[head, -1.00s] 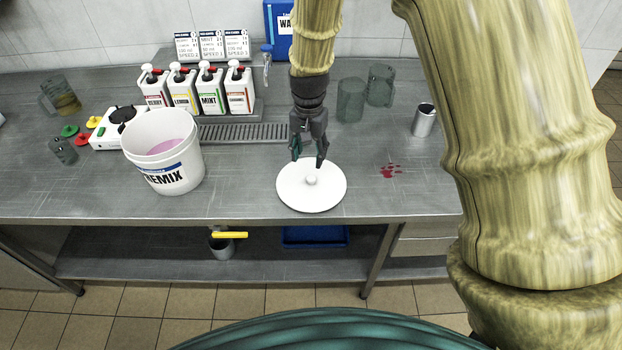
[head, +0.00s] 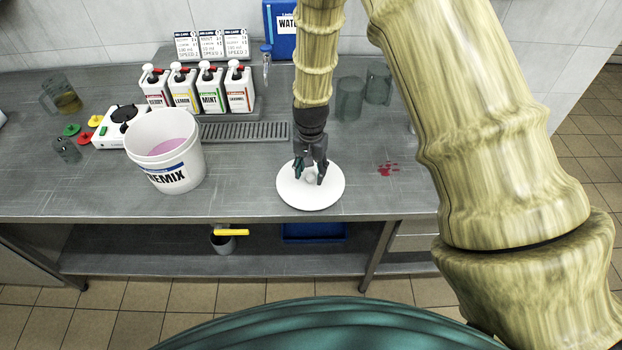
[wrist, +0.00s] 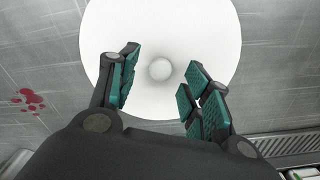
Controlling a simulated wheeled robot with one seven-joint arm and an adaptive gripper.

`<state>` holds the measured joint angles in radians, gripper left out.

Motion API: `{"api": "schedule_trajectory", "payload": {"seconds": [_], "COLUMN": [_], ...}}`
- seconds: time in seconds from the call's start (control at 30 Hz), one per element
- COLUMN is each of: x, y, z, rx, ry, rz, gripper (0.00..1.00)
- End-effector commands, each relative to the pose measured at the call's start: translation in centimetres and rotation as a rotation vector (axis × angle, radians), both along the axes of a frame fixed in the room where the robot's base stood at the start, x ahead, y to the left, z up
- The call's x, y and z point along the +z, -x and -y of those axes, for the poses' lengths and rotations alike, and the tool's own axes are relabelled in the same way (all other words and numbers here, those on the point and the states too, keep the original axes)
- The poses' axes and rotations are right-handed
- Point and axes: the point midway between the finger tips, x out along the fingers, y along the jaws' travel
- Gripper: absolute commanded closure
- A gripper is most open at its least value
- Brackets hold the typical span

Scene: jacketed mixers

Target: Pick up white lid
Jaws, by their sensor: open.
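The white lid (head: 311,200) is a round disc with a small knob in its middle, lying flat on the steel counter. My gripper (head: 309,177) points down over the lid, with its fingers near the knob. In the wrist view the lid (wrist: 205,35) fills the upper middle, and its knob (wrist: 160,69) shows just ahead of the gap between the fingers. My gripper (wrist: 157,85) is open, with its teal pads apart and nothing between them. How far the fingertips are above the lid is hard to tell.
A white bucket (head: 178,180) of pink liquid stands left of the lid. Several pump bottles (head: 211,90) stand behind, by a drain grate (head: 240,131). Two clear jugs (head: 349,100) (head: 378,84) stand at the back right. A red spill (head: 387,168) marks the counter right of the lid.

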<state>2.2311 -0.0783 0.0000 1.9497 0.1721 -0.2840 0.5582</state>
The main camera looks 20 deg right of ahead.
Motion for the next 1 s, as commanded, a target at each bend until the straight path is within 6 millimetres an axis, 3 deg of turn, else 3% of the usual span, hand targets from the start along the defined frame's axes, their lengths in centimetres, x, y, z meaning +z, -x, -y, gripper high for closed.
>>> {"api": "schedule_trajectory", "payload": {"seconds": [0.2,0.47,0.73,1.0], "x": [-1.2,-1.4,-1.4,-1.3], "y": [0.0,0.0,0.0,0.0], "z": [0.0,0.0,0.0,0.0], "rx": [0.0,0.0,0.0,0.0], "ry": [0.0,0.0,0.0,0.0], "rz": [0.0,0.0,0.0,0.0], "gripper": [0.52,0.52,0.97,1.0]}}
